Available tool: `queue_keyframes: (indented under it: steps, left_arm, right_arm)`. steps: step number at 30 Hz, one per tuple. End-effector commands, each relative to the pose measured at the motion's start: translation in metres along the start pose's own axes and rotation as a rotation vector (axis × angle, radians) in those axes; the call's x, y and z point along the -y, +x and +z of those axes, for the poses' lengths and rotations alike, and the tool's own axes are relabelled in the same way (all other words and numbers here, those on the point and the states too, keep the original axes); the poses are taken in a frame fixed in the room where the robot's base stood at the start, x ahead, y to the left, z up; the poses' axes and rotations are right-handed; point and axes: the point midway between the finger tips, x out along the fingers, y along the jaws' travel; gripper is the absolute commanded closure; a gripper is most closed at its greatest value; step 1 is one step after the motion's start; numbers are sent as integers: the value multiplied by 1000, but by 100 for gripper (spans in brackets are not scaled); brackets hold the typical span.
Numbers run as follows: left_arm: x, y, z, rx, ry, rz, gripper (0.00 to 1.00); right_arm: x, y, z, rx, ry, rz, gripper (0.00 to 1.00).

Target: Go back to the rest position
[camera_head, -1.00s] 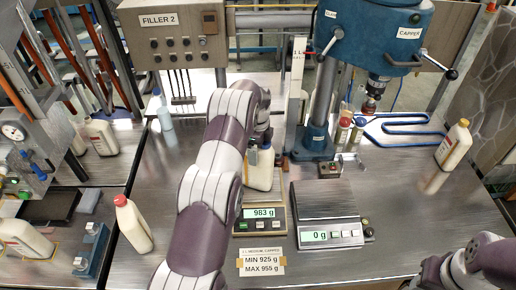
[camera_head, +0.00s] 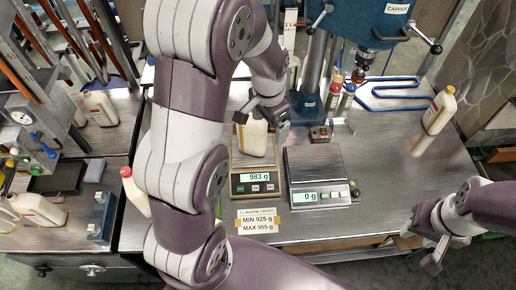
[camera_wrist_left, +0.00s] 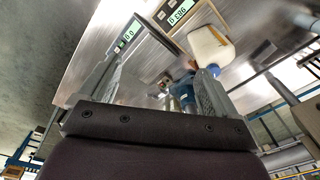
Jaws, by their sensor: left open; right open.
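My left gripper (camera_head: 268,112) is above and behind the left scale (camera_head: 243,186), near the top of a cream bottle (camera_head: 252,138) that stands on that scale. The scale's display reads 983 g. In the left wrist view my left gripper's fingers (camera_wrist_left: 155,85) are spread apart with nothing held between them. The bottle (camera_wrist_left: 210,45) shows there beside one finger, apart from the jaw gap. My right gripper (camera_head: 432,258) is at the lower right, off the table's front edge, open and empty.
A second scale (camera_head: 318,172) reads 0 g and is empty. A red-capped bottle (camera_head: 134,190) stands at the left, partly behind my left arm. Another bottle (camera_head: 439,110) stands at the right by a blue tube (camera_head: 395,92). The table's right front is clear.

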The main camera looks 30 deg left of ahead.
Motion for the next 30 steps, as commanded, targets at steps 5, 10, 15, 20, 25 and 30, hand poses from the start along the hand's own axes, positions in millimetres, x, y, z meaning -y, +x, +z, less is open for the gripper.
queue_keyframes:
  steps: [5, 10, 15, 20, 25, 30]
  left_arm:
    - [-70, -15, 74, -32, -358, -1, 8]
    - [-82, -15, 91, -36, -445, 1, 8]
    - [-82, -14, 90, -35, -444, 1, 8]
    - [-83, 22, 93, -34, -443, 1, 8]
    - [-87, 112, 100, -34, -442, 1, 8]
    - [-90, 185, 105, -33, -442, 1, 8]
  right_arm:
    - [0, 0, 0, 0, 0, 0, 57]
    - [0, 0, 0, 0, 0, 0, 57]
    - [0, 1, 0, 0, 0, 0, 57]
    - [0, 37, 4, -1, 0, 0, 57]
    - [0, 127, 15, 0, 0, 0, 57]
    - [0, 200, 24, 1, 0, 0, 57]
